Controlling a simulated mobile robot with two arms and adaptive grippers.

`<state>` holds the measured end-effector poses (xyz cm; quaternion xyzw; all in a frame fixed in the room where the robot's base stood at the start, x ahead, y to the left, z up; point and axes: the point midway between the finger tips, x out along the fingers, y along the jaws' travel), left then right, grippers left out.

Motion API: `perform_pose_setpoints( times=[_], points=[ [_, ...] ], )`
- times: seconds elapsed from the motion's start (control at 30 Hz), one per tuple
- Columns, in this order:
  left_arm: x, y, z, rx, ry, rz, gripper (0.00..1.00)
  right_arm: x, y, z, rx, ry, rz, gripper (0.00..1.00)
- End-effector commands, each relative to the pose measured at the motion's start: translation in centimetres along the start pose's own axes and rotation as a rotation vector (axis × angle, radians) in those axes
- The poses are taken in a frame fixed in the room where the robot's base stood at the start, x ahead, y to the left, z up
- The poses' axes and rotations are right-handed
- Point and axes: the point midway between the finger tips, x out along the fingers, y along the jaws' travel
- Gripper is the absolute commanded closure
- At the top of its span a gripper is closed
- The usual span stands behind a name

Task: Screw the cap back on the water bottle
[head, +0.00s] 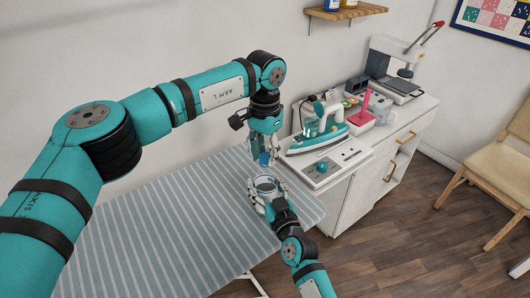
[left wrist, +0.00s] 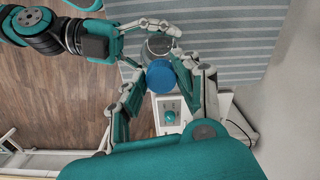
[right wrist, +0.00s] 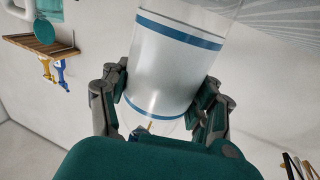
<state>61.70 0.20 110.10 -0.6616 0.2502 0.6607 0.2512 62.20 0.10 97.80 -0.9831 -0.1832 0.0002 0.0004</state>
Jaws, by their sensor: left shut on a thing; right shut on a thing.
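The blue cap (head: 264,159) is between the fingertips of my left gripper (head: 264,151), which is shut on it. The cap also shows as a blue disc in the left wrist view (left wrist: 160,77). The clear water bottle (head: 265,183) is below the cap, with a visible gap between them. My right gripper (head: 264,195) is shut around the bottle's body. The right wrist view shows the bottle close up, with a white label and blue bands (right wrist: 172,70). The bottle's lower part is hidden by my right gripper in the head view.
A striped ironing board (head: 150,235) lies under and beside the arms. A chair (head: 500,165) stands farther right.

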Motion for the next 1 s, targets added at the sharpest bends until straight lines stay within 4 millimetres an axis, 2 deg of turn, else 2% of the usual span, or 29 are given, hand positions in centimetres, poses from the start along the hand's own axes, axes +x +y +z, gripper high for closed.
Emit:
perform_pose_setpoints(
  times=[0.07,0.1,0.23,0.57,0.9,1.0],
  points=[
    [-0.1,0.0,0.0,-0.002,0.001,-0.001,0.81,0.0,0.0,0.1,0.001,-0.002,0.000,1.00],
    [-0.1,0.0,0.0,-0.002,0.001,-0.001,0.64,0.0,0.0,0.1,0.001,-0.002,0.000,1.00],
    [-0.1,0.0,0.0,-0.002,0.001,-0.001,0.47,0.0,0.0,0.1,0.001,-0.002,0.000,1.00],
    [-0.3,0.0,0.0,-0.003,0.001,-0.001,0.46,0.0,0.0,0.1,0.000,-0.002,0.000,1.00],
    [-4.2,0.0,-0.1,-0.003,0.001,-0.001,0.46,0.0,0.0,0.1,0.000,-0.002,0.000,1.00],
    [-4.6,0.0,0.0,-0.002,0.000,0.000,0.46,0.0,0.0,0.1,0.000,-0.002,0.000,1.00]
  ],
)
